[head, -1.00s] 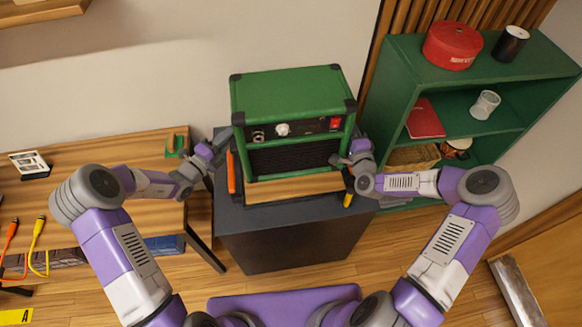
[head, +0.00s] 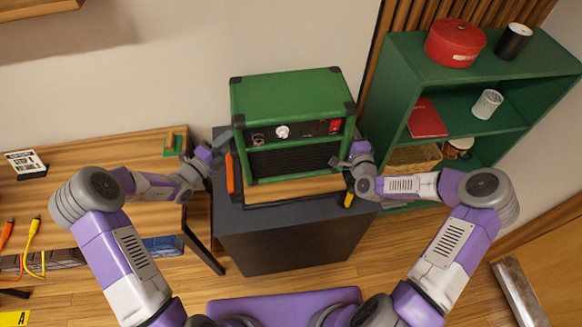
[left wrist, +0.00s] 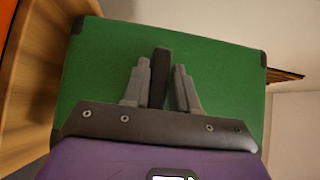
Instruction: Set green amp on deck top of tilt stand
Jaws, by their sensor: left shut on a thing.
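The green amp (head: 290,97) is upright, its black-cornered front with knobs, a red switch and dark grille facing me. It is over the wooden deck (head: 290,190) of the tilt stand; I cannot tell whether it touches the deck. My left gripper (head: 228,140) is at the amp's left side. In the left wrist view its fingers (left wrist: 160,85) close around a dark handle (left wrist: 160,68) on the green side panel (left wrist: 215,72). My right gripper (head: 341,162) is at the amp's right side; its fingertips are too small to judge.
The deck is on a dark cabinet (head: 300,240), with an orange handle (head: 230,173) and a yellow one (head: 348,200) beside it. A wooden table (head: 90,210) with a small sign (head: 25,163) stands left. A green shelf (head: 398,75) with a red tin (head: 455,42) stands close at right.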

